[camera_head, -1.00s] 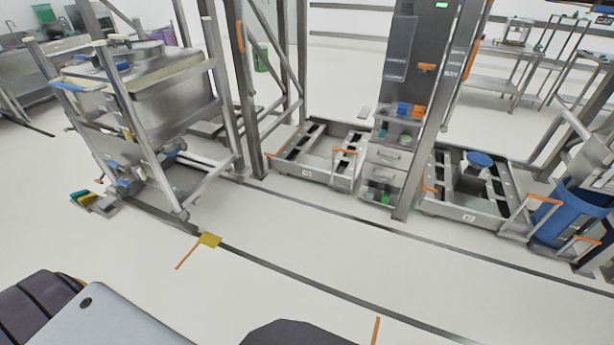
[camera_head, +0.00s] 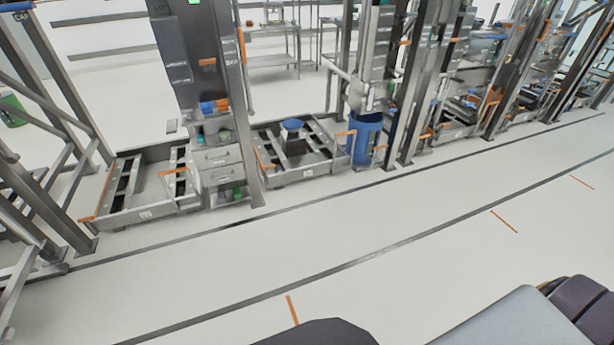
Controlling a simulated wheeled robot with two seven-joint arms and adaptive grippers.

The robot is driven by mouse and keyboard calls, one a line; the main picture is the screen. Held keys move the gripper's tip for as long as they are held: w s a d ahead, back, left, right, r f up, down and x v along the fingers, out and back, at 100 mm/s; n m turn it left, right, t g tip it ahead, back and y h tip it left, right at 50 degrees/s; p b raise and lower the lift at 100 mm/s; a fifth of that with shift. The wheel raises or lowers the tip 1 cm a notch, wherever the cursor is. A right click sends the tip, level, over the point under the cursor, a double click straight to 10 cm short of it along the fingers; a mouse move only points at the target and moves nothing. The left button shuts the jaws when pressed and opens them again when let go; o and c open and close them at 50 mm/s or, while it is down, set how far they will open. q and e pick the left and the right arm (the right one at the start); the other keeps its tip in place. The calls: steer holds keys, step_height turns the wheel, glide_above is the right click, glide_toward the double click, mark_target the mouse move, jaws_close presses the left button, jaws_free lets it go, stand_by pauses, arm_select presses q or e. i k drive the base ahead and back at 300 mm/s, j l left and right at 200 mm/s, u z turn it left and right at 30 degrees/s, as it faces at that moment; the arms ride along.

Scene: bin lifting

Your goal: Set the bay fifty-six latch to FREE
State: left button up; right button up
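No latch can be picked out as the bay fifty-six latch. A low steel bay cradle (camera_head: 118,216) stands at the left with an orange bar (camera_head: 174,170) on its right part. A second cradle (camera_head: 290,181) stands right of the steel column (camera_head: 218,110). It has a blue-topped round part (camera_head: 292,124) in it and an orange bar (camera_head: 345,133) at its right end. Small white number plates (camera_head: 146,214) are on the cradle fronts, too small to read. Neither gripper is in view.
A blue bin (camera_head: 364,138) stands in a frame right of the second cradle. More bays with steel posts (camera_head: 424,90) run back to the right. Two dark floor lines and short orange marks (camera_head: 292,309) cross the pale floor. The floor before the bays is clear.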

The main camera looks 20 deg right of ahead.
mark_target(403, 42)
steer(key=z, duration=1.35)
